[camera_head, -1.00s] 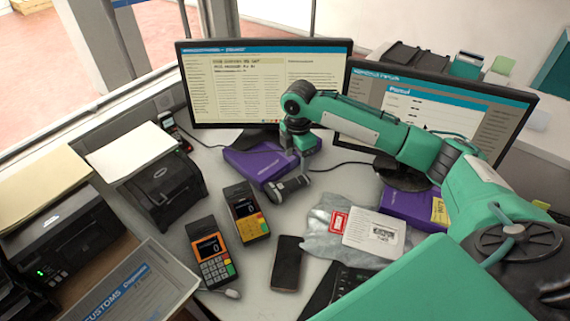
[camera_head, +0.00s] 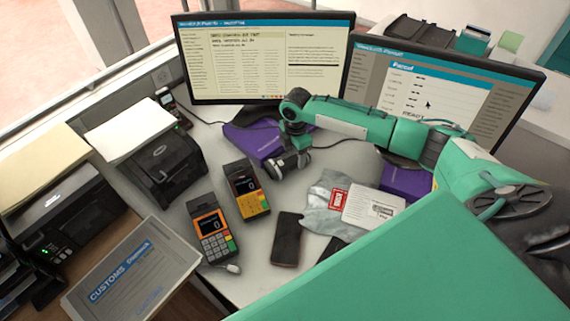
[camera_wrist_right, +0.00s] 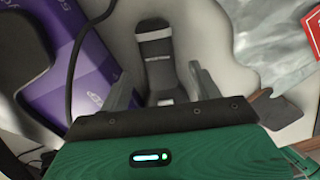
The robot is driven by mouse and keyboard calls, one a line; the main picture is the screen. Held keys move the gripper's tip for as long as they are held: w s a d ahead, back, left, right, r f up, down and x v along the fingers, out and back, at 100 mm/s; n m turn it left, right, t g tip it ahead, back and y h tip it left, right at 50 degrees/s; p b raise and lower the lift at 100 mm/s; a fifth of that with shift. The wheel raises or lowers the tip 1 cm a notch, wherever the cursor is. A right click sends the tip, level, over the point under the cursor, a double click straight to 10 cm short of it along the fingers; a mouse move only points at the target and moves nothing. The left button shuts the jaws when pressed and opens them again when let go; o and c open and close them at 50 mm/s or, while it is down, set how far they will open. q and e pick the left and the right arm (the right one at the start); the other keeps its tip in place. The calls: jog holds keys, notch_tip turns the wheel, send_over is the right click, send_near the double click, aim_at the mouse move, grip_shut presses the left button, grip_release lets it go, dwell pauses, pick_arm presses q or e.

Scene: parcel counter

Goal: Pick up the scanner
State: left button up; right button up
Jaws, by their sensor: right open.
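The scanner (camera_head: 279,170) is a dark grey handheld device with a light band, lying on the counter in front of the left monitor, beside a purple box (camera_head: 240,140). My right gripper (camera_head: 293,158) is right over it and partly hides it in the head view. In the right wrist view the scanner (camera_wrist_right: 156,62) lies between the two spread fingers of my right gripper (camera_wrist_right: 163,90), with gaps on both sides. The gripper is open and holds nothing. My left gripper is not in view.
Two card terminals (camera_head: 246,189) and a phone (camera_head: 287,239) lie in front of the scanner. A grey plastic parcel (camera_head: 322,208) with a white label lies to its right. The left monitor (camera_head: 265,60) stands behind. A black cable (camera_wrist_right: 78,50) runs left of the gripper.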

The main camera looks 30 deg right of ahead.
jog(key=shift+f, duration=1.25)
jog(key=c, duration=1.2)
jog(key=shift+r, duration=0.1)
